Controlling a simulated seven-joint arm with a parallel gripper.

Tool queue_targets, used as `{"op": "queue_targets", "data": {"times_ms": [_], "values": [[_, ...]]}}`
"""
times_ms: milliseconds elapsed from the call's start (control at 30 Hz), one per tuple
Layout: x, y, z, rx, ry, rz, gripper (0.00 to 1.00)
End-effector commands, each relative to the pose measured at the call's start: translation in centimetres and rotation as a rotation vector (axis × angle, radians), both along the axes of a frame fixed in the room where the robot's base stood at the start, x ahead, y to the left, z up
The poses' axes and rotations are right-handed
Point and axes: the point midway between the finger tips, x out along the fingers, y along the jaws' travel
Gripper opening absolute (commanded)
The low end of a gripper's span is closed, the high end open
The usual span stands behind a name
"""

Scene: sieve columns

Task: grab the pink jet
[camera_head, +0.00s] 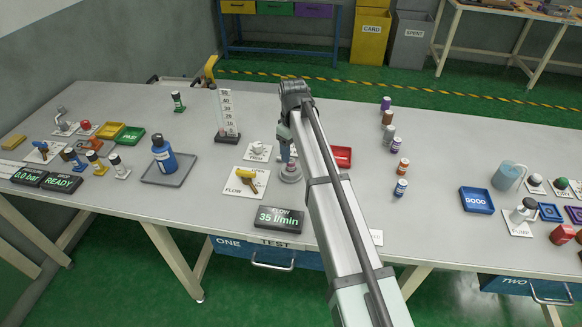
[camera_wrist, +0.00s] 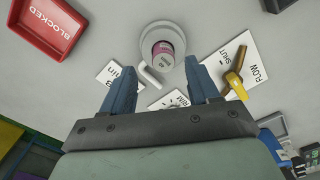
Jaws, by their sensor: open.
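A small cylinder with a pink band, which looks like the pink jet (camera_wrist: 163,50), sits upright in a round grey holder (camera_wrist: 146,33) in the wrist view. A bent grey lever (camera_wrist: 149,77) sticks out from the holder.
A yellow valve handle (camera_head: 246,181) on a FLOW plate is left of the holder. A red BLOCKED tray (camera_head: 342,157) lies to its right, partly behind my arm. A flow display (camera_head: 279,219) stands in front. Several small bottles stand farther right, including a blue-and-white one (camera_head: 400,188).

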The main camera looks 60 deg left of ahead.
Motion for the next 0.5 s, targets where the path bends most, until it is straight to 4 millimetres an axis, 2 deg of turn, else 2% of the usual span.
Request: {"op": "queue_targets", "data": {"times_ms": [167,500], "values": [[-0.1,0.0,-0.9,-0.001,0.001,0.0,0.6],[-0.4,0.0,-4.9,0.0,0.0,0.0,0.6]]}}
